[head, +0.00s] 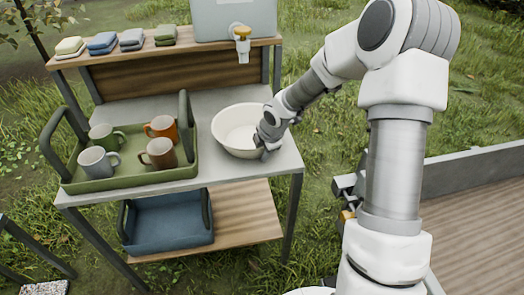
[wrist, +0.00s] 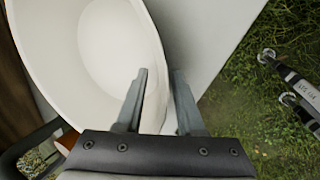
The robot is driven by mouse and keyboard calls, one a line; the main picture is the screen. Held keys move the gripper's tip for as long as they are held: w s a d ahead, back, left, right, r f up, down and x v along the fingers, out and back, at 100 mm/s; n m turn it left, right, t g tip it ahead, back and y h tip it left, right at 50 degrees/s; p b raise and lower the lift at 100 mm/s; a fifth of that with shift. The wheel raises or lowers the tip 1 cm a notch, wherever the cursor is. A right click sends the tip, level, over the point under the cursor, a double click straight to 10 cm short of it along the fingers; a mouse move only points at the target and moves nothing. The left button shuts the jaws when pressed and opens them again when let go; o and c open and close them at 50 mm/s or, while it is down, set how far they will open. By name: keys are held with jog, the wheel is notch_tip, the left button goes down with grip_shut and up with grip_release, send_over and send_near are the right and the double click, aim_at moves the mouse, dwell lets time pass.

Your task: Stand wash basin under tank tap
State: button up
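The white wash basin (head: 226,128) stands on the right part of the grey tabletop, below and a little in front of the tank tap (head: 242,45). The tap has a yellow top and sits on the grey tank (head: 262,18) on the upper shelf. My gripper (head: 262,146) is at the basin's right front rim. In the wrist view, my gripper (wrist: 160,72) has one finger inside the basin (wrist: 113,45) and one outside, with the rim between them. Gaps show beside the rim, so the fingers look open.
A green tray (head: 130,180) with several mugs stands left of the basin. Folded cloths (head: 103,42) lie on the upper shelf (head: 170,48). A blue tray (head: 168,222) is on the lower shelf. The table's front right corner is bare; grass lies beyond.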

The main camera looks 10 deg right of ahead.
jog(key=p+v, duration=0.5)
jog(key=v, duration=0.7)
dwell(0.3)
